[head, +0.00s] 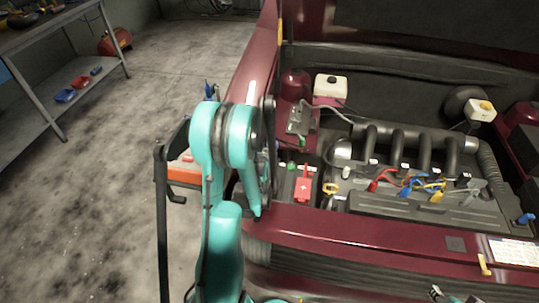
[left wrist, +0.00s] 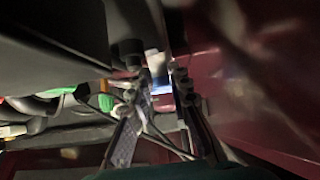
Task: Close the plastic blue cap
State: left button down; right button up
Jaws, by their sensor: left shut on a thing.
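A small blue and white piece (left wrist: 160,86), which looks like the plastic blue cap, shows between the fingertips of my left gripper (left wrist: 158,88) in the left wrist view. The fingers are closed in on it; the view is dark and blurred, so the exact contact is hard to see. In the head view my teal left arm hides this gripper at the left side of the engine bay. Another blue cap (head: 526,219) stands at the right edge of the bay. Dark tips (head: 452,295) at the bottom edge look like my right gripper, mostly cut off.
The dark red car (head: 350,226) has its hood up. The engine (head: 410,150), coloured cables and a red battery cover (head: 304,186) fill the bay. A white reservoir (head: 331,87) stands at the back. A metal shelf (head: 40,98) stands left; the floor between is clear.

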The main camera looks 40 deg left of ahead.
pick_arm(q)
jog(key=c, duration=2.3)
grip_release()
jog(key=shift+f, duration=0.15)
jog(key=o, duration=0.9)
jog(key=v, duration=1.2)
